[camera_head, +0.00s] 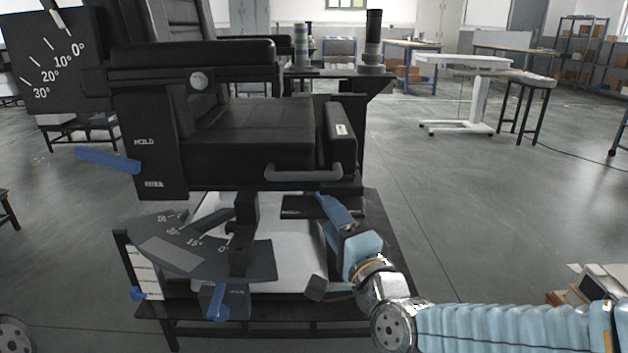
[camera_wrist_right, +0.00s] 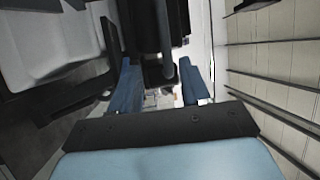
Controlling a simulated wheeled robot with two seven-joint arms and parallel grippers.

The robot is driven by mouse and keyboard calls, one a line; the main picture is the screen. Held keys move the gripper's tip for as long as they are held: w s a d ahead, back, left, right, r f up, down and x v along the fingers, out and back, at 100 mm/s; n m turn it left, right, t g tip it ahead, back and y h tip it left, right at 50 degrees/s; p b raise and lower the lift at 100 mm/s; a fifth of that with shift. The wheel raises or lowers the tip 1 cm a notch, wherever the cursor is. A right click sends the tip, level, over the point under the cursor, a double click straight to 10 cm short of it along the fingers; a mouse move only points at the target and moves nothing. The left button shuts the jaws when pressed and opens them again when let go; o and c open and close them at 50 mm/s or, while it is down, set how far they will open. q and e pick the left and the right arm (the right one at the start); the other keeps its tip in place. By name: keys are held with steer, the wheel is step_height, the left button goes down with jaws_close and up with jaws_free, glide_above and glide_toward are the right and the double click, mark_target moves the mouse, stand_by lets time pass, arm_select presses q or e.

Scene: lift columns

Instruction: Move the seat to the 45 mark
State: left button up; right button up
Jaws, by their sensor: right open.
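The black seat (camera_head: 255,125) stands on a low stand, with its backrest and armrests above it. A dark swivel scale plate (camera_head: 190,245) below the seat is marked 0°, 15° and further, smaller marks. A dark post (camera_head: 242,225) under the seat stands over the plate, near its 0° end. A blue lever (camera_head: 216,302) hangs in front. My right gripper (camera_head: 325,205) is just below the seat's front right, its blue fingers toward the underside. In the right wrist view it is open (camera_wrist_right: 160,82), with a dark part (camera_wrist_right: 167,60) beyond and between the fingertips. Contact cannot be told.
A tilt scale (camera_head: 55,60) with 0° to 30° is at upper left. A blue handle (camera_head: 107,158) sticks out left, and a grey-blue grip (camera_head: 303,174) is at the seat front. A white table (camera_head: 462,62) stands far right.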

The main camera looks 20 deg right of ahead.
mark_target(308, 179)
steer(key=w+r+p, duration=0.1)
steer(key=w, duration=0.3)
steer(key=w+a+r+p, duration=0.1)
steer(key=w, duration=0.3)
steer(key=w+r+p, duration=0.1)
steer(key=w+p, duration=0.1)
steer(key=w, duration=0.3)
steer(key=shift+w+a, duration=0.1)
steer(key=shift+a, duration=0.1)
jaws_close()
